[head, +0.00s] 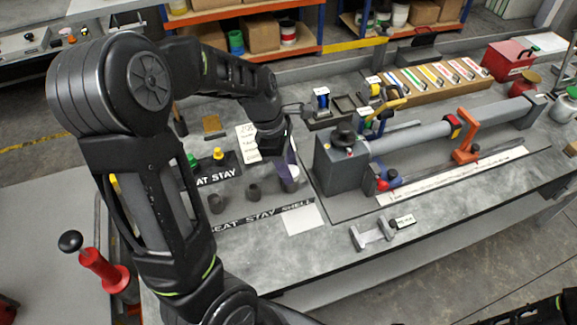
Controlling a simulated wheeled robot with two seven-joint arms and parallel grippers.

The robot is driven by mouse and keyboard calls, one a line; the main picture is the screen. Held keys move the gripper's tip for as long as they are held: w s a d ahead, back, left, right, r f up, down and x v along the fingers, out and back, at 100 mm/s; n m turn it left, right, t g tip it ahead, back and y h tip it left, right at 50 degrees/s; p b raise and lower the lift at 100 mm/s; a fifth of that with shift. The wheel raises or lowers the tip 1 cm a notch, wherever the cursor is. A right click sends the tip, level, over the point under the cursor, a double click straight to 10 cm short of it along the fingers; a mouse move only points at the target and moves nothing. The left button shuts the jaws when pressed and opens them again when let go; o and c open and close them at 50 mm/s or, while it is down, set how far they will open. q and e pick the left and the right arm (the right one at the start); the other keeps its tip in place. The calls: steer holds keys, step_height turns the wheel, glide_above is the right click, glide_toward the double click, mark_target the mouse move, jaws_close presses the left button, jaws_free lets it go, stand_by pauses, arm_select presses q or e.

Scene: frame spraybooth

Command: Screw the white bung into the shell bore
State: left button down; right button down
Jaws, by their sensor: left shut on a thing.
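My left gripper (288,168) reaches down at the right end of the strip marked SEAT STAY SHELL (262,215). It is shut on a small pale thing, the white bung (294,172), just at or above the rightmost dark shell (289,185). The fingers and wrist hide much of both, so I cannot tell how deep the bung sits in the bore. Two more dark round shells, one at the left (216,203) and one in the middle (253,192), stand upright on the strip. My right gripper is out of view.
A dark rack marked SEAT STAY (215,177) holds a yellow bung (218,154) and a green bung (192,161). A grey fixture (341,165) with a long tube stands to the right. A white sheet (303,219) and a grey gauge block (371,235) lie in front.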

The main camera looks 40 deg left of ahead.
arm_select(q)
steer(key=m, duration=0.3)
steer(key=shift+w+g, duration=0.1)
steer(key=shift+g, duration=0.3)
steer(key=m+g, duration=0.1)
steer(key=m, duration=0.2)
steer(key=shift+w, duration=0.1)
steer(key=shift+m, duration=0.9)
steer(key=m+g, duration=0.1)
steer(key=m, duration=0.2)
steer(key=shift+m, duration=0.3)
steer(key=shift+m+y, duration=0.3)
steer(key=shift+m, duration=0.2)
steer(key=shift+w, duration=0.1)
